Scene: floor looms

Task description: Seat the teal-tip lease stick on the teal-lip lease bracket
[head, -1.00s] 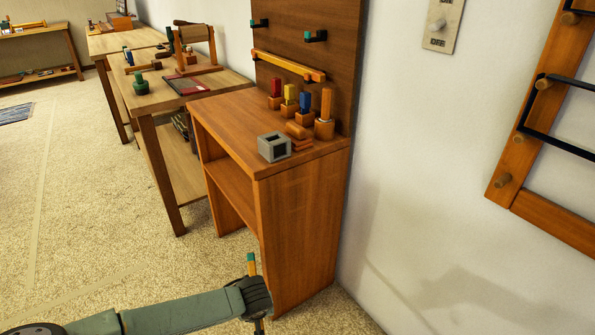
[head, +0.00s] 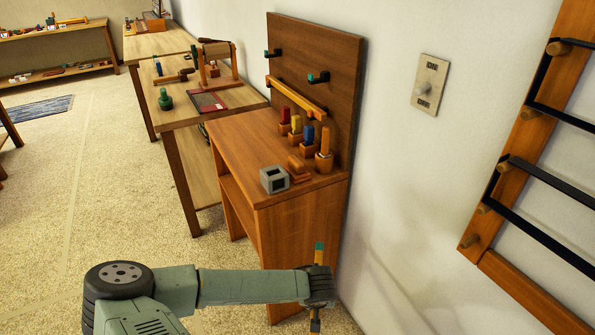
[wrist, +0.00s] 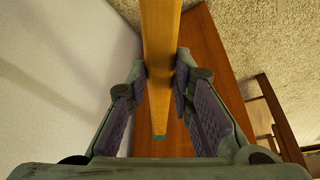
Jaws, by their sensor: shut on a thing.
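My gripper (head: 317,288) is shut on the teal-tip lease stick (head: 319,262), a thin orange-yellow wooden stick held roughly upright with its teal end up, in front of the cabinet. The teal-lip lease bracket shows as two black hooks with teal ends, a left one (head: 273,53) and a right one (head: 318,77), high on the cabinet's back board. Both are empty, and my gripper is well below and apart from them.
A similar orange stick (head: 295,97) lies across the board below the hooks. The cabinet top (head: 240,140) carries a grey box (head: 274,179) and several coloured pegs in wooden holders. A wall rack with pegs (head: 520,140) stands at right. Open floor lies at left.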

